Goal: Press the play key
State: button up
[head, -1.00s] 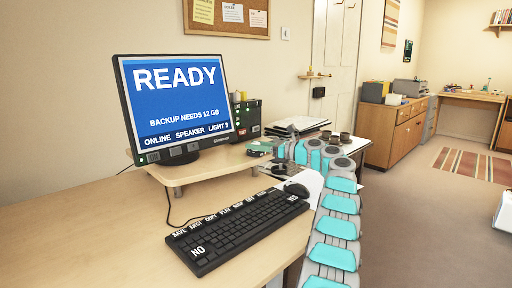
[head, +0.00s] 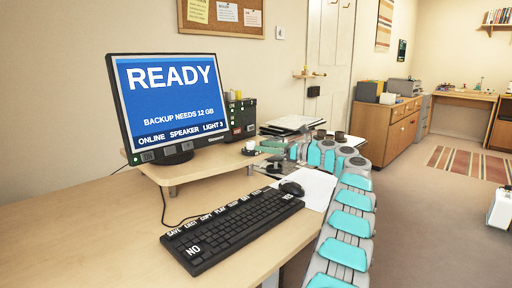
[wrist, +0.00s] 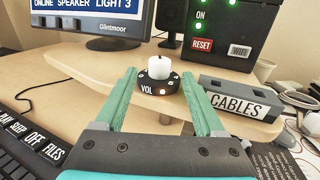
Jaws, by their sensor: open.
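The black keyboard (head: 232,226) lies on the desk, with a row of white-lettered keys along its back edge. The play key (head: 220,212) is in that row, between copy and sleep. In the wrist view the play key (wrist: 5,118) shows at the left edge, left of my gripper. My gripper (wrist: 159,76) is open and empty, its two green fingers pointing at the monitor shelf, on either side of a black volume dial with a white knob (wrist: 156,68) in the picture. Contact with the dial cannot be told. In the head view my gripper (head: 268,146) is small, beyond the keyboard.
The monitor (head: 172,105) reads READY on a wooden shelf (head: 205,168). A black box with a reset button (wrist: 203,45) and a grey cables box (wrist: 232,95) stand nearby. A mouse (head: 291,188) sits right of the keyboard. The desk's front left is clear.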

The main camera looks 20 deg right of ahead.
aim_at(219, 212)
jog(key=k+l, duration=0.75)
jog(key=l, duration=0.25)
